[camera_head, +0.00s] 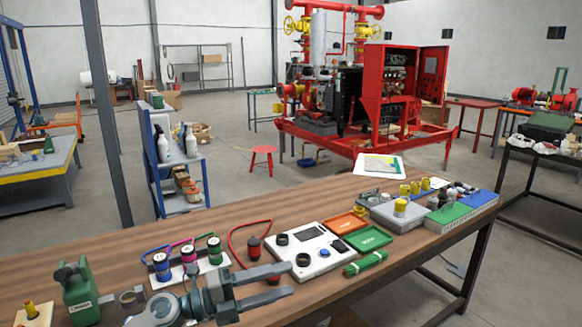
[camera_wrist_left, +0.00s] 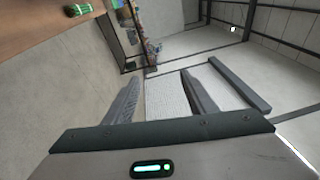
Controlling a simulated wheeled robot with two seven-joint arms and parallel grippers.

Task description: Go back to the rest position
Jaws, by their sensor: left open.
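My left gripper (camera_head: 268,286) comes in at the bottom of the head view, over the front edge of the wooden workbench. Its two grey fingers point right, stand apart and hold nothing. In the left wrist view the open fingers (camera_wrist_left: 165,98) have only floor and a light ribbed surface between and beyond them. The wooden workbench (camera_head: 205,303) lies across the front of the head view; its edge (camera_wrist_left: 45,35) shows at the top left of the wrist view. My right gripper is in neither view.
On the bench are a white device (camera_head: 315,262), an orange tray (camera_head: 345,222), a green tray (camera_head: 368,239), a green bundle (camera_head: 365,263), a green pump bottle (camera_head: 78,292) and coloured canisters (camera_head: 161,266). A red pump skid (camera_head: 372,130) stands behind. Floor beyond the bench is partly clear.

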